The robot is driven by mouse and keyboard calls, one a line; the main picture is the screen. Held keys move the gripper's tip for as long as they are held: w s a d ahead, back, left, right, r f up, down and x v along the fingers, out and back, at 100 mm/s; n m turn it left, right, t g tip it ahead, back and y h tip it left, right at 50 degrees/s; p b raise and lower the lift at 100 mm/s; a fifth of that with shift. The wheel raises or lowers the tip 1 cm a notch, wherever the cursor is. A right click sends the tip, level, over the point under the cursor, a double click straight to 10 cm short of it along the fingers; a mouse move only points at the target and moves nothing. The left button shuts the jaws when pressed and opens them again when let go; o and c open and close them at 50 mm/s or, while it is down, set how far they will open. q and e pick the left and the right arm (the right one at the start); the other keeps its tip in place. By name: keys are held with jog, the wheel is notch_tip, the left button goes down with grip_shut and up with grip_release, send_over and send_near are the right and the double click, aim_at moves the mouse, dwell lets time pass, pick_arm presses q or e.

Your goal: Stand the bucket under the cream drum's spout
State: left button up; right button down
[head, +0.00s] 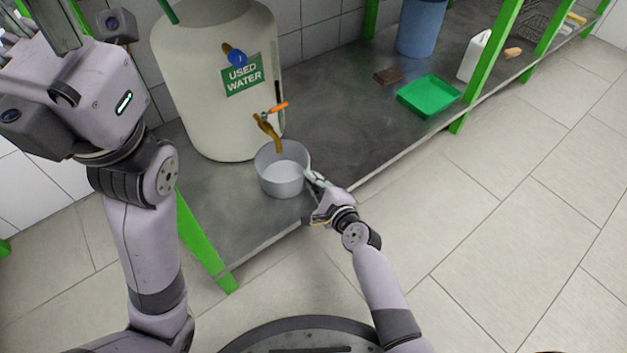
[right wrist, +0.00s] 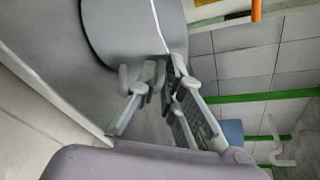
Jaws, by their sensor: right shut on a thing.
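The grey bucket (head: 283,184) stands upright on the dark bench shelf, its opening just below the brass spout (head: 269,132) of the cream drum (head: 205,95). The spout's lower end overlaps the bucket's back rim in the head view. My right gripper (head: 314,182) is at the bucket's right side, shut on it. In the right wrist view the bucket (right wrist: 115,30) fills the top, and my right gripper's fingertips (right wrist: 158,75) meet at its edge; the exact grip point is partly hidden. My left gripper (head: 45,25) is raised at the upper left, away from the bucket, partly cut off by the frame.
The bench (head: 225,215) has a front edge and green legs (head: 205,245). To the right are a green tray (head: 428,96), a brown block (head: 388,76), a blue container (head: 420,28) and a white jug (head: 474,56). The shelf right of the bucket is clear.

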jog(key=shift+f, duration=0.1)
jog(key=c, duration=1.9)
grip_release()
jog(key=shift+c, duration=0.2)
jog(key=o, duration=0.3)
jog(key=shift+s, duration=0.1)
jog(key=v, duration=1.2)
jog(key=shift+d+f, duration=0.1)
